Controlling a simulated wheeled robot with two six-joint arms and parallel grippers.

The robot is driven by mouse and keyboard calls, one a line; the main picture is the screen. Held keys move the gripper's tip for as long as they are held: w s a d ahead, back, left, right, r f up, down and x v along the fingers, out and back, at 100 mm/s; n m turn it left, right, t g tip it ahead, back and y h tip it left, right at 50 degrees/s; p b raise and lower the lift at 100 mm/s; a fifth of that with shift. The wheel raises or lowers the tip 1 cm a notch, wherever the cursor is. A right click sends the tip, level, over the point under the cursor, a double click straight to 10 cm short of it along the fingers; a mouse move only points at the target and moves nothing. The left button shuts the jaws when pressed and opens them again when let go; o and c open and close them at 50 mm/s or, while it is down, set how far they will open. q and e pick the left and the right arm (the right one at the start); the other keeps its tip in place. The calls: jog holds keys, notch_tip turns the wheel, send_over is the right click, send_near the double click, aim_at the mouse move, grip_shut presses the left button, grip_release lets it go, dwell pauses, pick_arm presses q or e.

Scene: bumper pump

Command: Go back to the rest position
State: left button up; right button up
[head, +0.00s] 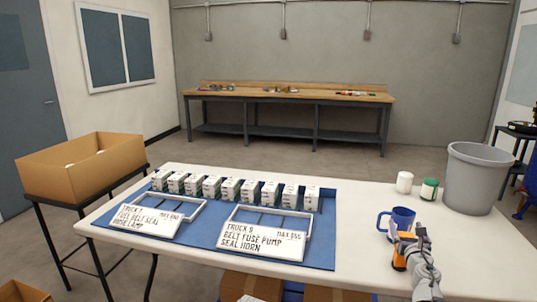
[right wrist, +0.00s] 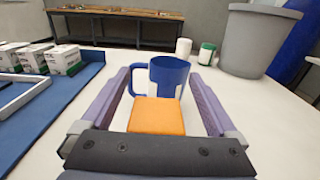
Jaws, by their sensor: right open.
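My right gripper (head: 405,242) is over the right part of the white table, just in front of the blue mug (head: 398,221). In the right wrist view its two purple fingers (right wrist: 160,80) are spread apart. An orange block (right wrist: 157,116) shows between them, apart from both fingers in the picture; I cannot tell whether it rests on the table. The mug (right wrist: 168,75) stands upright beyond the block, its handle to the left. My left gripper is not in view.
A blue mat (head: 205,232) holds a row of small white boxes (head: 229,189) and two labelled trays (head: 262,241). A white can (head: 404,182), a green can (head: 429,189) and a grey bin (head: 476,178) stand at the right. A cardboard box (head: 50,177) is at the left.

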jog(key=s+r+m+g+h+p, duration=0.2)
jog(key=r+m+g+h+p, duration=0.1)
jog(key=r+p, duration=0.4)
jog(key=s+d+r+m+g+h+p, duration=0.1)
jog(key=s+r+m+g+h+p, duration=0.1)
jog(key=r+m+h+p, duration=0.3)
jog(key=shift+r+g+h+p, duration=1)
jog(key=shift+r+p, duration=0.6)
jog(key=shift+r, duration=0.4)
